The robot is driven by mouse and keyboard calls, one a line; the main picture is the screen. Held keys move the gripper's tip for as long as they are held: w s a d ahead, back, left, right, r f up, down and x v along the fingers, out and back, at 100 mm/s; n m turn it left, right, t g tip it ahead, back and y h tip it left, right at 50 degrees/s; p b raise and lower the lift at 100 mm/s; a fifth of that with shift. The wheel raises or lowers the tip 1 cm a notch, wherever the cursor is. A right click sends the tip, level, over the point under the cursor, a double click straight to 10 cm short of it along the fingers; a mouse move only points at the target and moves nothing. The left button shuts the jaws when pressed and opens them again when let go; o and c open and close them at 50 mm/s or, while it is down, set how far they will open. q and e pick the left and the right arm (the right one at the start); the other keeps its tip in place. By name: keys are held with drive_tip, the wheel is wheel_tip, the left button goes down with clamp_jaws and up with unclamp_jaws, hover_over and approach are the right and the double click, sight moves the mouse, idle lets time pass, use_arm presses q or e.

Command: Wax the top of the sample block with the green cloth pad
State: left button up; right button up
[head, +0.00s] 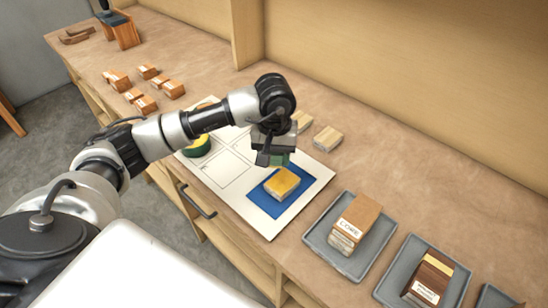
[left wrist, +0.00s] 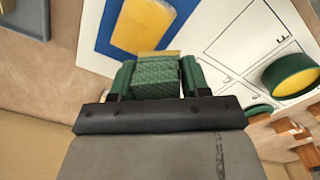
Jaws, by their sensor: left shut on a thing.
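The sample block (head: 282,184), a yellowish wooden block, lies on a blue mat (head: 262,200) at the near right of a white board. It also shows in the left wrist view (left wrist: 143,24) at the top, on the blue area. My left gripper (head: 273,157) is just behind the block and above board level. It is shut on the green cloth pad (left wrist: 155,77), whose textured face shows between the fingers. A thin yellowish edge shows just past the pad. Whether the pad touches the block cannot be told. My right gripper is not in view.
The white board (head: 232,172) has outlined boxes. A round green tin with yellow contents (left wrist: 290,73) stands on it. Loose pale blocks (head: 327,139) lie behind the gripper. Grey trays (head: 320,246) with labelled wood stacks stand at the right. Small brown blocks lie at the left.

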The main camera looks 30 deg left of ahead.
use_arm(q)
drive_tip(key=shift+a+r+p, duration=0.15)
drive_tip(key=shift+r+p, duration=0.15)
drive_tip(key=shift+r, duration=0.55)
drive_tip(key=shift+r+p, duration=0.45)
drive_tip(key=shift+r, duration=0.5)
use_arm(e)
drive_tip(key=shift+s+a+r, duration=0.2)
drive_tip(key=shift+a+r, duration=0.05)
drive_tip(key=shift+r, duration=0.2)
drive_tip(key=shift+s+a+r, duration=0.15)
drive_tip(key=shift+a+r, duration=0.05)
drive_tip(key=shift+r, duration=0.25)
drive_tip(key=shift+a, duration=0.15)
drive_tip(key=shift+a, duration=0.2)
